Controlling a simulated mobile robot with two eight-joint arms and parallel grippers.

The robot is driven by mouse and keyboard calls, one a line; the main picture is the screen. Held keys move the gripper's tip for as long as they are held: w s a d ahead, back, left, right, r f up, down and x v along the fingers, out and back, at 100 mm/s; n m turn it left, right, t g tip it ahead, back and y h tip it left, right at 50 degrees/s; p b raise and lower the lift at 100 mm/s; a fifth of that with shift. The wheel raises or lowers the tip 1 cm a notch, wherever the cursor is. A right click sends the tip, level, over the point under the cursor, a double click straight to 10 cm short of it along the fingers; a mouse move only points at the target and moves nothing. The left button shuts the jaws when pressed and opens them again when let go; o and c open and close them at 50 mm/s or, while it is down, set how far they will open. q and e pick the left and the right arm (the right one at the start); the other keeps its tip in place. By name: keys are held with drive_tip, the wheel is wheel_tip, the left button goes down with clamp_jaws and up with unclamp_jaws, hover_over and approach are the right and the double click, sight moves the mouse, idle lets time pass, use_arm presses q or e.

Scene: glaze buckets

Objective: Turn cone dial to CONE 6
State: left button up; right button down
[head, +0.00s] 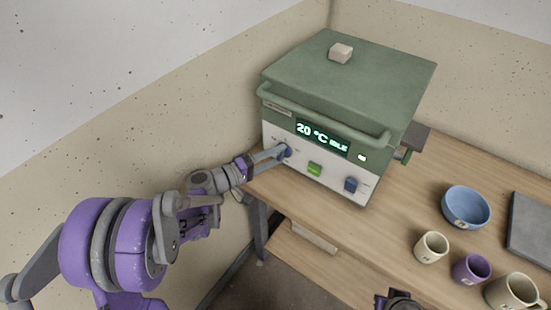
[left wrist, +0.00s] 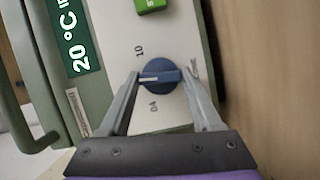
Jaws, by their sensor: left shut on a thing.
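The green and white kiln (head: 335,95) stands on the wooden table. Its front has a blue round dial (head: 287,151) at the left, under the display. The dial also shows in the left wrist view (left wrist: 160,70), with marks reading 10 and 04 beside it; another mark is partly hidden by a finger. A pale line on the dial points to the left of that view. My left gripper (head: 280,153) is shut on this dial, a finger on each side. Part of my right gripper (head: 398,300) shows at the bottom of the head view; its jaws are unclear.
The display (head: 322,137) reads 20 °C IDLE. A green button (head: 314,169) and another blue knob (head: 351,185) sit right of the dial. A blue bowl (head: 466,207), several cups and a grey slab (head: 530,228) stand on the table's right.

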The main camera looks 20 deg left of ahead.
use_arm(q)
drive_tip(key=shift+f+n+b, duration=0.1)
drive_tip(key=shift+n+b, duration=0.2)
drive_tip(key=shift+n, duration=0.3)
drive_tip(key=o, duration=1.4)
